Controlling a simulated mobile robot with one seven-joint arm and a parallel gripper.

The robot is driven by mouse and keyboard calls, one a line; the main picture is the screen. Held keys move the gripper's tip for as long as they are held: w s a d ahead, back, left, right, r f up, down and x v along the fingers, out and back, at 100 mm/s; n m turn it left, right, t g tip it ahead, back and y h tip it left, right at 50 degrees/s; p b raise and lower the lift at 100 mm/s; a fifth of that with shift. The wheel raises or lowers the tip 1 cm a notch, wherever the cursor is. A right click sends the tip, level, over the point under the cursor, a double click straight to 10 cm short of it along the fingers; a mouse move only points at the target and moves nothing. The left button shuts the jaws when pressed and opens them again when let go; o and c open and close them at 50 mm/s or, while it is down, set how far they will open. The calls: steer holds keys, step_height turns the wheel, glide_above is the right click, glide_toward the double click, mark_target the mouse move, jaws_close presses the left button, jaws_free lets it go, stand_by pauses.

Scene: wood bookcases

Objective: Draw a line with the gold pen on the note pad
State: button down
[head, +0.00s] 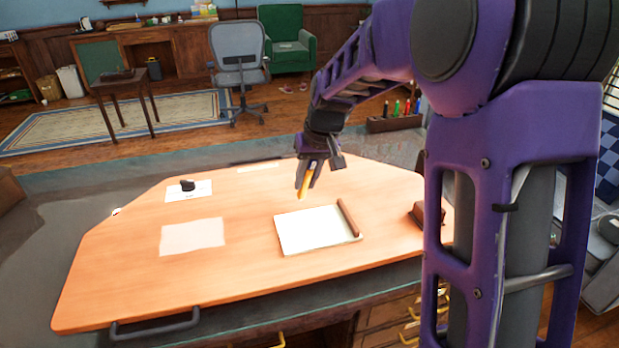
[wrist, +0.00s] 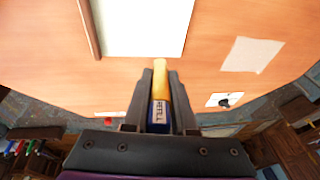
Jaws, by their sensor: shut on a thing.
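My gripper (head: 311,172) is shut on the gold pen (head: 302,184), which points downward above the table, apart from it. In the wrist view the gold pen (wrist: 160,75) sticks out between the two dark fingers of my gripper (wrist: 159,95), and its blue part is marked "REFILL". The white note pad (head: 312,229) lies on the orange wood table top, with a dark brown bar along its right side. In the head view my gripper is beyond the pad's far edge. The pad (wrist: 142,22) is ahead of the pen tip in the wrist view.
A blank paper sheet (head: 192,237) lies left of the pad. Another sheet (head: 181,194) has a small black object on it. A brown block (head: 417,216) sits at the table's right. A holder with several coloured pens (head: 396,122) stands beyond the table.

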steer(key=shift+a+f, duration=0.2)
steer(key=shift+a, duration=0.05)
steer(key=shift+f+b, duration=2.15)
steer(key=shift+f, duration=0.6)
steer(key=shift+f, duration=0.2)
steer(key=shift+s, duration=0.2)
steer(key=shift+s+d+b, duration=0.15)
steer(key=shift+s+b, duration=0.2)
steer(key=shift+s, duration=0.2)
steer(key=shift+s, duration=0.1)
steer(key=shift+s+d, duration=0.15)
steer(key=shift+s, duration=0.45)
steer(key=shift+s+d+b, duration=0.15)
steer(key=shift+s+b, duration=0.2)
steer(key=shift+s, duration=0.3)
